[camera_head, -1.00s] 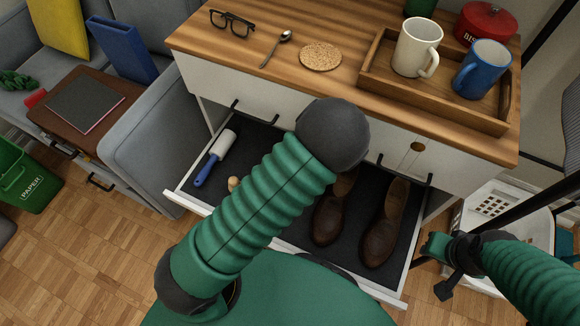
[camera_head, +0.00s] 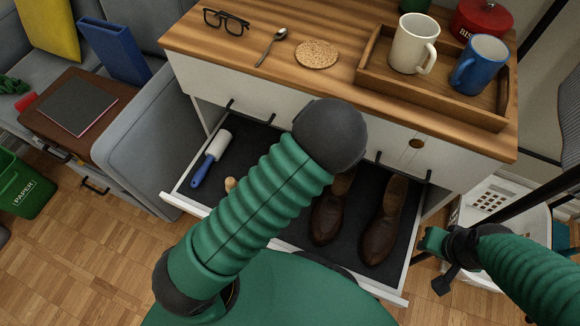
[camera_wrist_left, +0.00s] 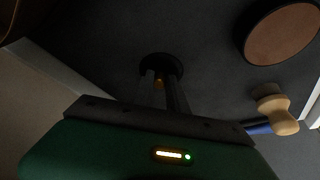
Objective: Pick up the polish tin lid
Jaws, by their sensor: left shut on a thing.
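The polish tin lid (camera_wrist_left: 161,63) is a dark round piece at the fingertips in the left wrist view, low against the dark drawer liner. My left gripper (camera_wrist_left: 162,82) is shut on it; the fingers cover part of it, and I cannot tell whether it is clear of the liner. The open polish tin (camera_wrist_left: 284,36), with brown polish inside, lies to the right. In the head view my left arm hides the left gripper, the lid and the tin. My right gripper (camera_head: 445,283) is at the lower right, away from the drawer; its jaws are unclear.
The open drawer (camera_head: 180,208) also holds a blue-handled lint roller (camera_head: 211,160), a wooden-handled item (camera_wrist_left: 272,108) and brown shoes (camera_head: 382,222). The wooden desktop (camera_head: 290,85) overhangs the drawer's back and bears a tray (camera_head: 430,100) with two mugs.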

